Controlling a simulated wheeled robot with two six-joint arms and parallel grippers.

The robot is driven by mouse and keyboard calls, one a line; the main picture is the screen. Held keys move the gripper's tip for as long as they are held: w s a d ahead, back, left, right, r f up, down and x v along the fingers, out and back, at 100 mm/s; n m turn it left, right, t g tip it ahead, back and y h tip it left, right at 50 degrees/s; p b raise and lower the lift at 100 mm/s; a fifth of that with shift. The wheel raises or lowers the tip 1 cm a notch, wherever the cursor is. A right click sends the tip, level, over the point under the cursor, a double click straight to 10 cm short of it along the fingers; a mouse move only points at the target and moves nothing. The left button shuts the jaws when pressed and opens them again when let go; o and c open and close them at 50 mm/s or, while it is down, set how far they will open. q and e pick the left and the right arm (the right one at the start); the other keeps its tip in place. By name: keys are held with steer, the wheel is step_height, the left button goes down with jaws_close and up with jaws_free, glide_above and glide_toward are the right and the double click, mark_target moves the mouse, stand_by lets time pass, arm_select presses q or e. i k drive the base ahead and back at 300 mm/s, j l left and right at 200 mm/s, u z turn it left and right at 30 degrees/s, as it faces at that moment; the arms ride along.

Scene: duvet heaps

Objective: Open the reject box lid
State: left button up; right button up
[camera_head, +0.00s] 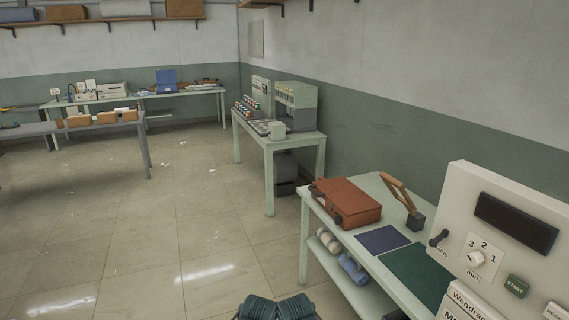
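A red-brown box (346,203) with a flat lid sits on the pale green table at the right, near its far left corner. Its lid looks shut, and small dark fittings show on its left side. No label can be read on it, so I cannot tell for sure that it is the reject box. A dark green ribbed shape shows at the bottom edge, cut off by the frame.
The table (319,212) also holds a wooden-armed stand (401,194), a purple mat (382,240), a green mat (418,272) and a white control panel (508,240). Rolls lie on its lower shelf. A blue box (166,80) stands far back.

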mark_target(346, 196)
steer(key=i, duration=1.8)
steer(key=i+z, duration=0.35)
steer(key=j+z, duration=0.2)
steer(key=i+l, duration=0.05)
steer(key=l, duration=0.05)
